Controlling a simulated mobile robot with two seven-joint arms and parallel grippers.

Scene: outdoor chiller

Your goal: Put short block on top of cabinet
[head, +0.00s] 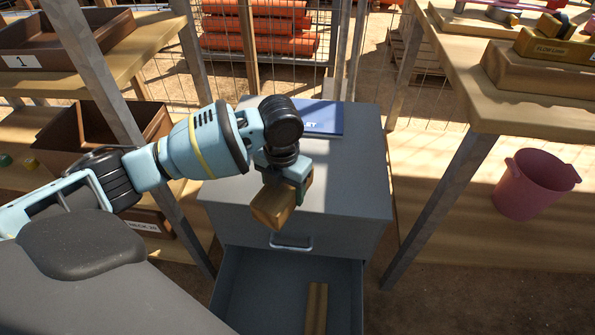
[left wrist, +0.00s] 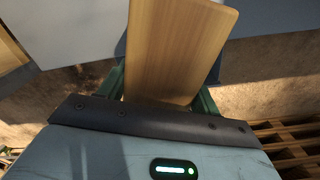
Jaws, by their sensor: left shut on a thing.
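My left gripper (head: 290,181) is shut on a wooden block (head: 273,206) and holds it at the front part of the grey cabinet (head: 345,180), above the open drawer in the head view. I cannot tell whether the block touches the cabinet top. In the left wrist view the block (left wrist: 178,50) stands out between the green fingers. The cabinet's drawer (head: 345,270) is pulled open. Long wooden pieces (head: 316,308) lie in it. My right gripper is not in view.
A blue book or box (head: 318,118) lies at the back of the cabinet top; the right side of the top is clear. Shelves with brown bins (head: 95,135) stand at the left. A wooden bench (head: 470,110) and a pink bucket (head: 536,184) are at the right.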

